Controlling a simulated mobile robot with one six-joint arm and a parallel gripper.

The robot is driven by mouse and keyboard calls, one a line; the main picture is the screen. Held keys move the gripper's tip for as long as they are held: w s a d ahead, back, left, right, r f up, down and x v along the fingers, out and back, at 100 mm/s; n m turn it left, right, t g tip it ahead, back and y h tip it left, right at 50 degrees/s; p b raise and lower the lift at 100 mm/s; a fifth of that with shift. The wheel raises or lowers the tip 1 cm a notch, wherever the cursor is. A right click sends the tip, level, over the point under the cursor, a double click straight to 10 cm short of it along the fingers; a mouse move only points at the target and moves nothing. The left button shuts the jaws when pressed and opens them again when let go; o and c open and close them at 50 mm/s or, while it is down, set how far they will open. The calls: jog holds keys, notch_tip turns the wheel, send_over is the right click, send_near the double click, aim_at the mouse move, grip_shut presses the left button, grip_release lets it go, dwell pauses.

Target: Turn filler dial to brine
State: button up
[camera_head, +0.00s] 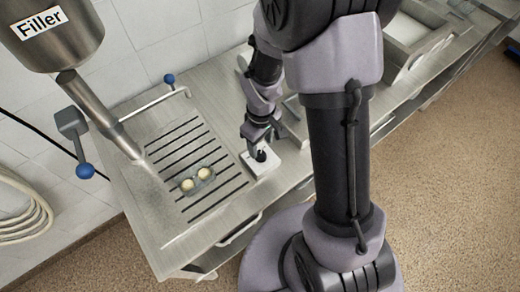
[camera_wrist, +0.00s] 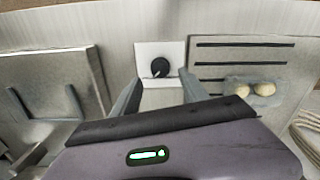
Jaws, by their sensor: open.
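The filler dial is a round black knob (camera_wrist: 160,67) with a pale pointer mark, set on a white square plate (camera_wrist: 148,49). The pointer leans up and to the right in the wrist view; I cannot read any setting labels. In the head view the white plate (camera_head: 264,167) lies on the counter right of the slotted grate, with the dark knob partly hidden under my gripper (camera_head: 257,140). In the wrist view my gripper (camera_wrist: 160,80) is open and empty, its fingers to the left and right of the knob. I cannot tell their exact height above it.
A steel hopper labelled Filler (camera_head: 45,35) hangs at the upper left, its spout over the counter (camera_head: 150,225). Two pale round pieces in a small holder (camera_head: 198,181) sit on the slotted grate. A blue-knobbed lever (camera_head: 75,145) stands left. A metal tray (camera_wrist: 50,80) lies left in the wrist view.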

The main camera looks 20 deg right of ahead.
aim_at(261, 154)
notch_tip(261, 154, down, 5)
jog(key=shift+b, duration=0.4)
grip_shut()
